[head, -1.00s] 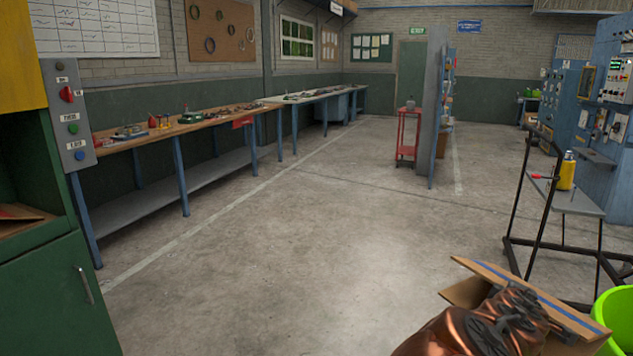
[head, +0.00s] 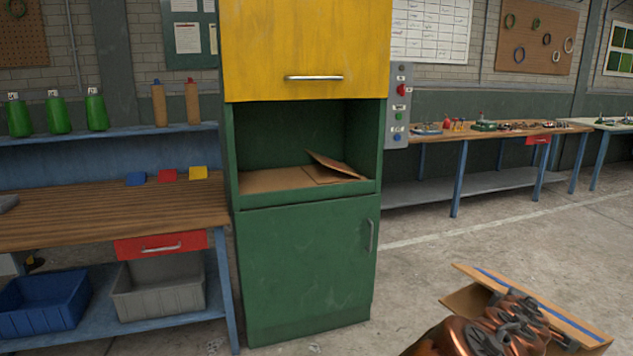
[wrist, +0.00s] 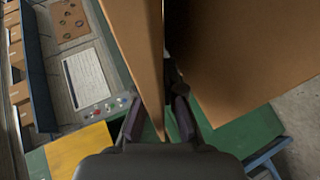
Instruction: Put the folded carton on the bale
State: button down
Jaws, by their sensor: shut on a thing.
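The folded carton (head: 553,316) is a brown cardboard piece with a blue stripe along its edge. It shows at the lower right in the head view, and as large brown panels (wrist: 240,50) in the wrist view. My gripper (wrist: 160,112) is shut on it, with a finger on either side of one panel. In the head view my copper-coloured arm hides part of the carton. I see no bale in either view.
A green cabinet (head: 305,270) with a yellow upper door (head: 305,45) stands ahead; its open niche holds loose cardboard (head: 335,165). A wooden workbench (head: 110,210) with bins below is at left. A long bench (head: 490,137) is at back right. Floor between is clear.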

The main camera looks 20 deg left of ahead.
aim_at(268, 179)
jog(key=u, duration=1.45)
jog(key=i, duration=1.65)
